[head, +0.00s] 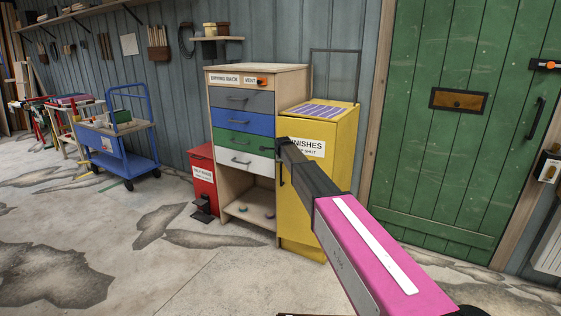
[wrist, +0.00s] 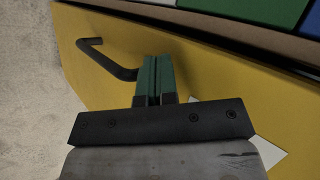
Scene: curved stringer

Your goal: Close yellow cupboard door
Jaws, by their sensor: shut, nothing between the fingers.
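The yellow cupboard (head: 301,225) stands to the right of the drawer unit, with a partly covered white label on its front. In the wrist view the door (wrist: 215,85) fills much of the picture, with a bent black handle (wrist: 108,58) at upper left. My gripper (wrist: 158,62) is shut and empty, its green fingers together beside the handle, over the door's face. In the head view my gripper (head: 279,150) is at the door's left edge. Contact with the door and any small opening cannot be told.
The drawer unit (head: 244,140) with grey, blue, green and white drawers adjoins the cupboard on the left. A red bin (head: 203,180) and a blue trolley (head: 118,145) stand farther left. A green door (head: 450,120) is at right. The floor at front left is clear.

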